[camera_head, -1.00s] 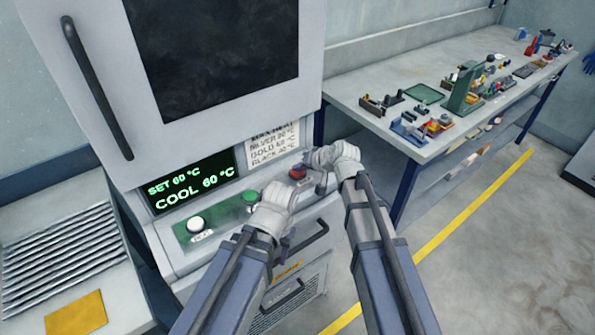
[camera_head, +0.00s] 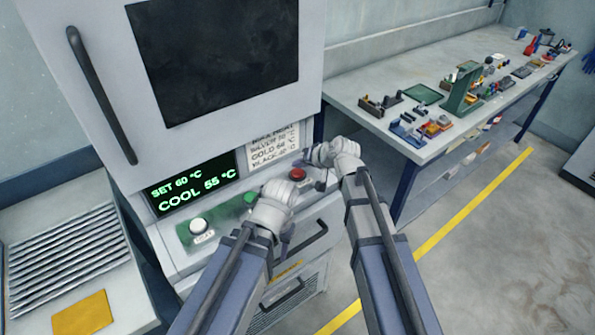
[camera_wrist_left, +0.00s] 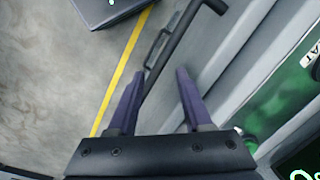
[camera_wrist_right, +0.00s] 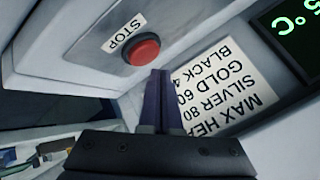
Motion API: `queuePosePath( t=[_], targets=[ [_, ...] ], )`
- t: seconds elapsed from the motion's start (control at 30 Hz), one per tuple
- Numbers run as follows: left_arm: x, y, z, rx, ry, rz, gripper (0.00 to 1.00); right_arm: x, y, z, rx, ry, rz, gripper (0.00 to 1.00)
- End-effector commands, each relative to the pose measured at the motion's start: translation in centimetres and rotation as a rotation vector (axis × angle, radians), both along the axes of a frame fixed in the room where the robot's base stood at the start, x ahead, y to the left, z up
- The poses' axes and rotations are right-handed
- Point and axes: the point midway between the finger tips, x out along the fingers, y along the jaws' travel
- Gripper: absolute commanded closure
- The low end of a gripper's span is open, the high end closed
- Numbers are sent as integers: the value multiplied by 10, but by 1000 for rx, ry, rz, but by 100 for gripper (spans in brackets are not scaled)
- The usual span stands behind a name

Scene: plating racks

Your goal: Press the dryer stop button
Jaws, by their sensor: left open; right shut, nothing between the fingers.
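The red dryer stop button (camera_head: 297,174) sits at the right end of the dryer's control ledge. In the right wrist view the red button (camera_wrist_right: 141,50) stands beside a label reading STOP. My right gripper (camera_wrist_right: 158,75) is shut and empty, its tips close to the button's lower edge; I cannot tell whether they touch it. In the head view my right gripper (camera_head: 318,158) is just right of the button. My left gripper (camera_wrist_left: 155,75) is open and empty in front of the panel, near the green button (camera_head: 250,198), with a dark handle beyond its fingers.
The dryer display (camera_head: 192,184) reads SET 60 °C and COOL 55 °C. A white button (camera_head: 198,225) is at the panel's left. A temperature card (camera_head: 273,146) is above the ledge. A workbench (camera_head: 350,90) with small parts stands right; a table with a yellow pad (camera_head: 82,313) stands left.

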Motion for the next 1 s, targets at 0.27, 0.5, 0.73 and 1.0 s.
queuePosePath(
  t=[0.27,0.5,0.73,1.0],
  targets=[
    [0,0,31,0,0,0,50,0,0,31,0,0,0,100],
    [0,0,47,0,0,0,50,0,0,47,0,0,0,100],
    [0,0,45,0,0,0,50,0,0,45,0,0,0,100],
    [0,0,45,0,0,0,50,0,0,45,0,0,0,100]
  ],
)
